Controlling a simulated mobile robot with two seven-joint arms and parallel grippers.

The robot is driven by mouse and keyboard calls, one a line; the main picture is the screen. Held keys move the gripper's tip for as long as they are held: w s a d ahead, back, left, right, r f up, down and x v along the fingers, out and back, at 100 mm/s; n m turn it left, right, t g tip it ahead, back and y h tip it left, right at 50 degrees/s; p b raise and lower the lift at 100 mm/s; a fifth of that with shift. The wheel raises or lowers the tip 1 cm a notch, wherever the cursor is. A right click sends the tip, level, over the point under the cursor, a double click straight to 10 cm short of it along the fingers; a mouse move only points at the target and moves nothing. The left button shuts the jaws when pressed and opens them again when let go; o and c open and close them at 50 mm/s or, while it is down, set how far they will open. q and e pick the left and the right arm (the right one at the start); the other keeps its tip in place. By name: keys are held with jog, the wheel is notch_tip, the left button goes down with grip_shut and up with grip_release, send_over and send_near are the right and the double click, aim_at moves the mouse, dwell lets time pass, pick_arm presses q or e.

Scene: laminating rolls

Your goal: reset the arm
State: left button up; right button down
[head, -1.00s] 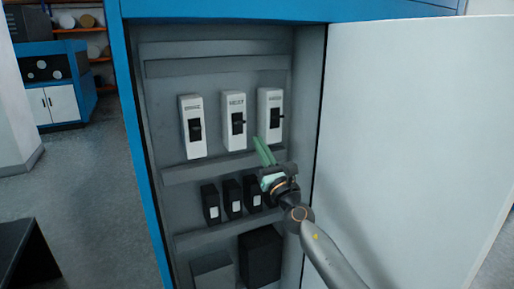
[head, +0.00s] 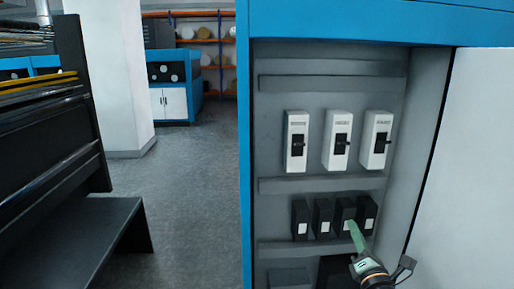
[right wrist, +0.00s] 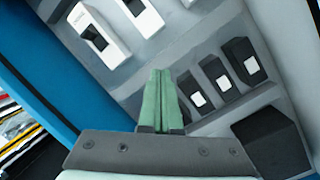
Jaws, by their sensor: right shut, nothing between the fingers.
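My right gripper (head: 355,236) is in front of the open electrical cabinet, low in the head view, by the row of small black modules (head: 323,217). Its green fingers are shut with nothing between them. In the right wrist view the closed fingers (right wrist: 160,100) point up toward the cabinet's grey back. Three white breaker switches (head: 338,138) with black toggles stand in a row above the modules. Two of the white breakers (right wrist: 97,36) show in the right wrist view, apart from the fingers. My left gripper is not in view.
The blue-framed cabinet (head: 244,150) has its pale door (head: 470,160) open on the right. A dark machine with rollers (head: 50,120) stands at the left. Grey floor (head: 190,180) lies clear between them. Shelves with rolls (head: 205,40) are at the back.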

jog(key=s+a+f+m+g+p, duration=0.1)
jog(key=s+a+f+m+g, duration=0.15)
jog(key=s+f+m, duration=0.65)
jog(key=s+a+f+m+g, duration=0.1)
jog(key=s+f+m+g, duration=0.4)
jog(key=f, duration=0.6)
jog(key=s+a+f+m+g, duration=0.1)
jog(key=s+a+f+m, duration=0.1)
jog(key=s, duration=0.4)
jog(key=s+a+f+m+g+y+p, duration=0.1)
jog(key=s+f+m, duration=0.3)
jog(key=s, duration=0.3)
jog(key=s+a+f+m+g+y, duration=0.1)
jog(key=s+a+f+m, duration=0.1)
jog(key=s+m, duration=0.3)
jog(key=shift+s+a+f+g, duration=0.35)
jog(key=shift+s+f, duration=0.15)
jog(key=shift+s, duration=0.55)
jog(key=shift+d, duration=0.1)
